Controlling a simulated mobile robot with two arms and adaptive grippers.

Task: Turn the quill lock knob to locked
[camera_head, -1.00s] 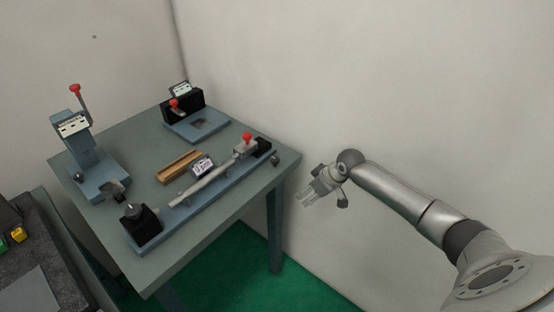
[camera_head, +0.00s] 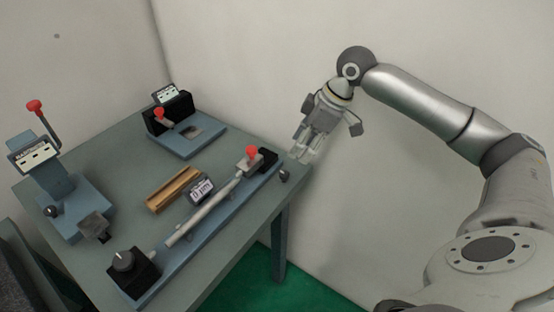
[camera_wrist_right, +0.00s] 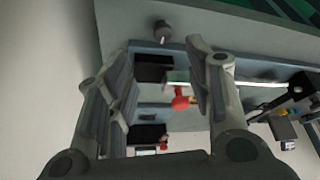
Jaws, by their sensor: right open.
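The long blue bench fixture (camera_head: 222,222) has a tailstock at its far right end with a red knob (camera_head: 252,152) on top. A small dark round knob (camera_head: 284,175) sits at the tailstock's outer end. I cannot tell for sure which is the quill lock knob. My right gripper (camera_head: 304,154) is open and empty, above and right of the tailstock, fingers pointing down. In the right wrist view, the red knob (camera_wrist_right: 180,98) shows beyond the open fingers and the dark round knob (camera_wrist_right: 162,31) above them. No contact shows. My left gripper is out of view.
A blue stand (camera_head: 60,190) with a red-tipped lever is at the left of the table. A blue-black fixture (camera_head: 185,140) with a red knob stands at the back. A wooden block (camera_head: 172,190) and small display (camera_head: 201,190) lie mid-table. A wall rises behind.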

